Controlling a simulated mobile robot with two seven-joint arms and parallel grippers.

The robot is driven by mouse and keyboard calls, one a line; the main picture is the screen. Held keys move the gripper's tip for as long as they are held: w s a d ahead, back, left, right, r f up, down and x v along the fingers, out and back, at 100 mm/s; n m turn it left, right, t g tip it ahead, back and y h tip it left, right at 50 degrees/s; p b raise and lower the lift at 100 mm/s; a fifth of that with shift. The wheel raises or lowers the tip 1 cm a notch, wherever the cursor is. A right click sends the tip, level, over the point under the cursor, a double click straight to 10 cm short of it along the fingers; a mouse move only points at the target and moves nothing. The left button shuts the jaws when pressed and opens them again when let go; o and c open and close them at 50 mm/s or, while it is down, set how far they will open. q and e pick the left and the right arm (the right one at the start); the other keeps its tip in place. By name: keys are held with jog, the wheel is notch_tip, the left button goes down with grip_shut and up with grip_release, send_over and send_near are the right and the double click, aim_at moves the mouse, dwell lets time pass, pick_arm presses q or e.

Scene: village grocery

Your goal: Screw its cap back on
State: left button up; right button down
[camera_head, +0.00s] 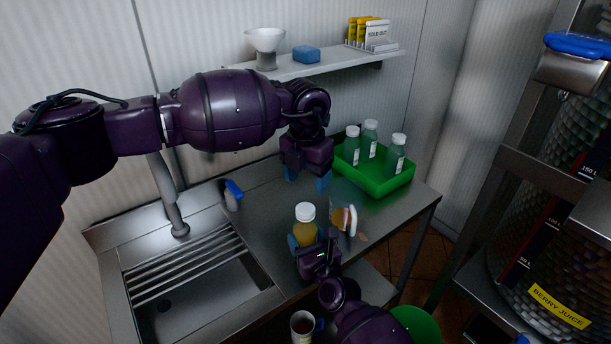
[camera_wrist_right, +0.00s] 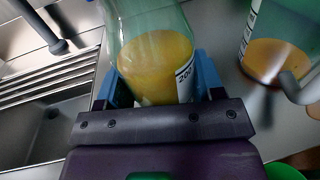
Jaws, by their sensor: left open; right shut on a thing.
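A clear bottle of orange-yellow juice (camera_head: 305,233) stands upright on the steel counter, with a white cap (camera_head: 305,211) on its mouth. Whether the cap is screwed tight cannot be seen. My right gripper (camera_head: 306,243) is shut around the bottle's body from the front. In the right wrist view the bottle (camera_wrist_right: 152,65) is between the blue fingers, and its top is out of frame. My left gripper (camera_head: 307,178) is open, above the counter behind the bottle and apart from the cap. It appears empty.
A clear jug with orange juice (camera_head: 338,218) stands just right of the bottle; it also shows in the right wrist view (camera_wrist_right: 272,60). A green crate (camera_head: 378,186) with capped bottles is behind right. A sink (camera_head: 190,290) is left, a mug (camera_head: 302,325) in front.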

aim_at(305, 208)
pick_arm(q)
jog(key=n, duration=0.8)
jog(key=shift+r+n, duration=0.1)
jog(key=shift+n, duration=0.2)
jog(key=n, duration=0.4)
jog(key=shift+a, duration=0.1)
jog(key=n, duration=0.5)
jog(key=shift+n, duration=0.4)
jog(key=shift+a+f, duration=0.1)
jog(key=shift+f, duration=3.95)
